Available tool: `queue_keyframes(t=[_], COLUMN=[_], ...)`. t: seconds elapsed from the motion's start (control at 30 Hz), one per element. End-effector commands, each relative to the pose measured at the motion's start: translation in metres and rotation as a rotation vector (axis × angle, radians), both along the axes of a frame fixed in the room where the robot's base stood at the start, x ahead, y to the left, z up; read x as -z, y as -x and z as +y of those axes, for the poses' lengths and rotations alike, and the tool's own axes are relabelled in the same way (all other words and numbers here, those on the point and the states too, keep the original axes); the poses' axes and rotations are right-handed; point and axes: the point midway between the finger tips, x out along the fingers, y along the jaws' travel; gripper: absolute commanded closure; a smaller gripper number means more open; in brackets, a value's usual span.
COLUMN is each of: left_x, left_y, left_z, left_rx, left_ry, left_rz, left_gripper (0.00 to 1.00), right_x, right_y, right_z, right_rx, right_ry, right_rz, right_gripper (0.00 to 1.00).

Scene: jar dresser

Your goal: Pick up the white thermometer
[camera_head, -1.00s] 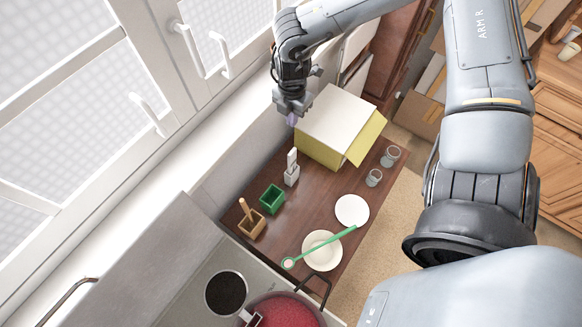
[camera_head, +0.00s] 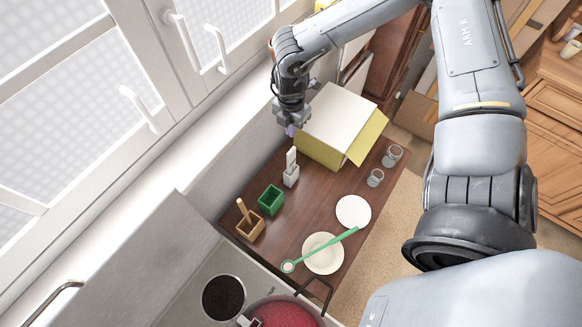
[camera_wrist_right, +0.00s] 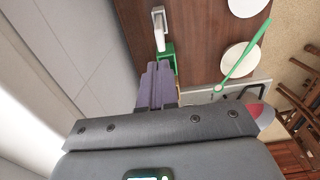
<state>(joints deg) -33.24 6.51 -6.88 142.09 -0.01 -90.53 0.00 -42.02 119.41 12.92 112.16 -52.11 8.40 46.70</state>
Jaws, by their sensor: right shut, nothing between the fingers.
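The white thermometer (camera_head: 291,157) appears to be the slim white upright piece in a pale stand on the dark wooden counter, beside the green box. It also shows at the top of the right wrist view (camera_wrist_right: 159,28). My right gripper (camera_head: 290,131) is above and a little behind it in the head view, apart from it. The purple fingers (camera_wrist_right: 158,68) are shut and empty in the wrist view, hiding part of the green box. My left gripper is not in view.
A green open box (camera_head: 271,199) and a wooden holder (camera_head: 249,226) stand nearby. A large white-and-yellow box (camera_head: 340,115) is close to my right gripper. Two glasses (camera_head: 375,177), a white plate (camera_head: 353,211) and a cream plate (camera_head: 322,262) under a green spoon (camera_head: 330,247) stand right.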

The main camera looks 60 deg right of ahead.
Motion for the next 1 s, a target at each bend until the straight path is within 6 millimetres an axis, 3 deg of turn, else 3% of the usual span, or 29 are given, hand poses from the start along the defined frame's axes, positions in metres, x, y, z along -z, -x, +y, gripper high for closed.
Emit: queue_keyframes(t=[0.03,0.33,0.67,0.77,1.0], left_x=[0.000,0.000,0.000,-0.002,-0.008], left_y=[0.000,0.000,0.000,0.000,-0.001], left_z=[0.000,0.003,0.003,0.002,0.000], left_rx=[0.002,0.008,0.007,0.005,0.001], left_ry=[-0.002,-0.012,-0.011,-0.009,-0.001], left_rz=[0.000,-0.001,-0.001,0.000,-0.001], left_gripper=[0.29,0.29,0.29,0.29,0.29], right_x=[0.000,0.000,-0.002,-0.006,-0.014], right_y=[0.000,0.000,0.000,0.002,0.022], right_z=[0.000,0.000,-0.004,-0.017,-0.079], right_rx=[0.000,0.000,0.008,0.036,0.176], right_ry=[0.000,0.000,0.003,0.014,0.055], right_rz=[0.000,0.000,-0.006,-0.019,-0.067], right_gripper=[0.98,0.55,0.55,0.55,0.55])
